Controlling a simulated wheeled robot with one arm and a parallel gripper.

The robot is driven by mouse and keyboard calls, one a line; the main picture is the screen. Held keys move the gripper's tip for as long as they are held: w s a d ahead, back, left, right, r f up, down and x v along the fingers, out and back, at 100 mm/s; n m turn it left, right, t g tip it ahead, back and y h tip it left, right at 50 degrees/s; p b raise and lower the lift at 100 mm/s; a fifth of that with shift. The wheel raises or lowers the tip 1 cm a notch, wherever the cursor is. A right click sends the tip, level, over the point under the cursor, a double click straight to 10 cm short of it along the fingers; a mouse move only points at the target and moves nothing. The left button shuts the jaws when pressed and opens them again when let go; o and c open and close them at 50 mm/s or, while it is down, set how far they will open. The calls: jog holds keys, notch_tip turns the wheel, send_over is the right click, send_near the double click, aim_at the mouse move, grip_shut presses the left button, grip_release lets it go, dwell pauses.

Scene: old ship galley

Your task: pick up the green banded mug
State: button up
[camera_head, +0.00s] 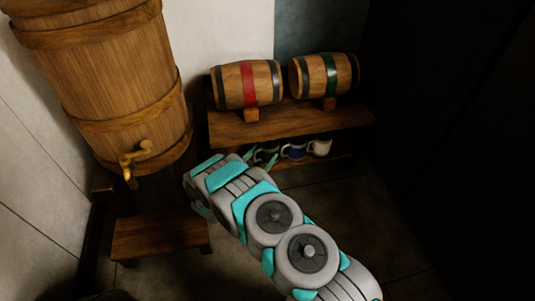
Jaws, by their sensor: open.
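Several mugs stand in a row on the low shelf under the bench. The leftmost mug (267,153) is dark and partly hidden by my gripper, and I cannot make out a green band on it. A blue and white mug (294,151) stands to its right, and a white mug (320,147) is at the right end. My gripper (261,157) is at the left end of the row, by the leftmost mug. Its teal fingers are open. The view does not show clearly whether the mug is between them.
The wooden bench (290,129) is above the mugs and carries a red-banded keg (248,84) and a green-banded keg (331,77). A large barrel (118,80) with a brass tap (136,160) is at left, above a low stool (160,234). The floor at right is dark.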

jog(key=shift+x, duration=1.05)
jog(key=c, duration=1.2)
jog(key=shift+o, duration=0.2)
jog(key=shift+a+r, duration=0.1)
jog(key=shift+r, duration=0.1)
